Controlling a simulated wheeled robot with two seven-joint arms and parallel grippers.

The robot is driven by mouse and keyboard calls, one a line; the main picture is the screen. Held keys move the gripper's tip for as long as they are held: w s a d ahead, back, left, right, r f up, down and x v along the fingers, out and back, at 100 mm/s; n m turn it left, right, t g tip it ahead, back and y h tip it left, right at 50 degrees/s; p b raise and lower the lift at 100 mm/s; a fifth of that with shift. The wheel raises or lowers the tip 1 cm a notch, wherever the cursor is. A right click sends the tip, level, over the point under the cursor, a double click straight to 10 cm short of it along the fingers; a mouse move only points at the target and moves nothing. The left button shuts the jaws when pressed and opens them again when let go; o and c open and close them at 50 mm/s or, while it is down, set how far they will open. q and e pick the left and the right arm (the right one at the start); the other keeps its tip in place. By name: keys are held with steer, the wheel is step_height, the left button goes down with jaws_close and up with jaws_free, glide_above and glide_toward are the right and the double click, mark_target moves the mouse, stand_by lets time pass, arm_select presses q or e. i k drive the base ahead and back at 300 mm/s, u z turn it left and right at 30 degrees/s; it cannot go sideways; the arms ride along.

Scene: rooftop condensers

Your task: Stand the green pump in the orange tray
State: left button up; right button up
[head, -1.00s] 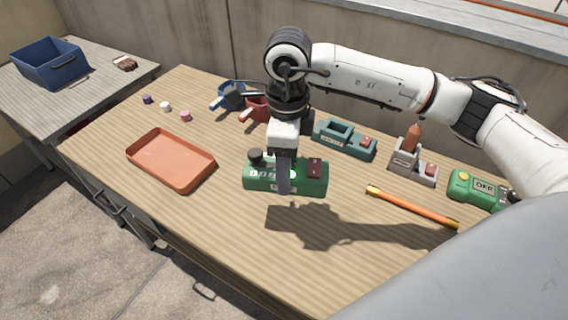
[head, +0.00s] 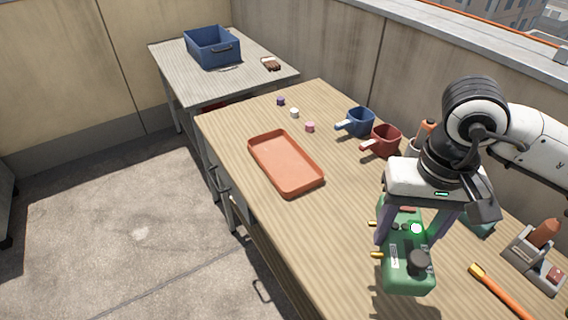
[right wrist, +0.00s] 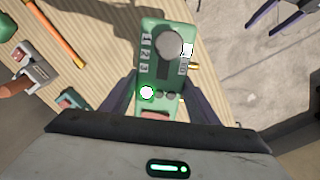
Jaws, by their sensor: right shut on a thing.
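The green pump (head: 407,262), with a black knob and brass fittings on its side, is between the fingers of my right gripper (head: 412,230), which is shut on it. It appears held above the wooden table. The pump also shows in the right wrist view (right wrist: 160,70), between the fingers. The orange tray (head: 285,163) lies flat and empty on the table, left of the pump and apart from it. Dark fingers that look like my left gripper (right wrist: 280,15) show spread and empty at the upper right of the right wrist view.
A blue pot (head: 360,121) and a red pot (head: 386,140) stand behind. Small caps (head: 294,113) lie beyond the tray. A grey device (head: 535,255) and an orange bar (head: 498,290) are at right. A side table holds a blue crate (head: 212,47). The table between tray and pump is clear.

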mark_target(283, 162)
steer(key=k, duration=0.6)
steer(key=u, duration=0.7)
steer(key=i, duration=1.75)
steer(key=z, duration=0.95)
